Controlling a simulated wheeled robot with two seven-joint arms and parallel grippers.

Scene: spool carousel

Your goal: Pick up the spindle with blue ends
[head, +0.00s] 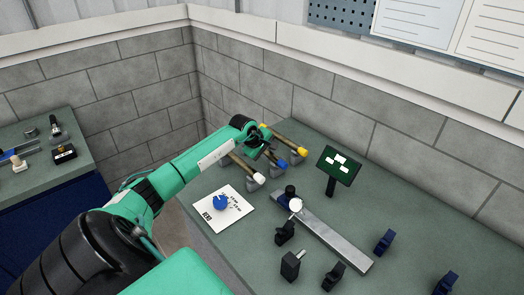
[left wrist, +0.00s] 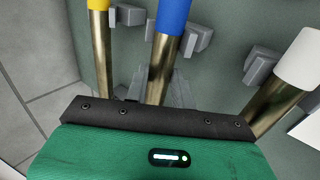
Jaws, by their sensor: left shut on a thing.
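The spindle with blue ends has a brass rod and a blue end cap (head: 281,164), and lies between the other two spindles on the bench at the back. In the left wrist view its blue cap (left wrist: 173,14) and rod (left wrist: 162,62) run down between my fingers. My left gripper (head: 265,150) is shut on this spindle; the fingertips (left wrist: 165,88) show only partly in the wrist view. The spindle's far end is hidden by the gripper. I cannot tell whether it is lifted clear of its grey supports. My right gripper is not in view.
A yellow-ended spindle (left wrist: 100,50) and a white-ended spindle (left wrist: 270,100) lie close on either side, with grey holders (left wrist: 200,38) near them. In front are a white card with a blue disc (head: 220,202), a metal bar (head: 335,238), a dark green panel (head: 338,165) and several dark fixtures.

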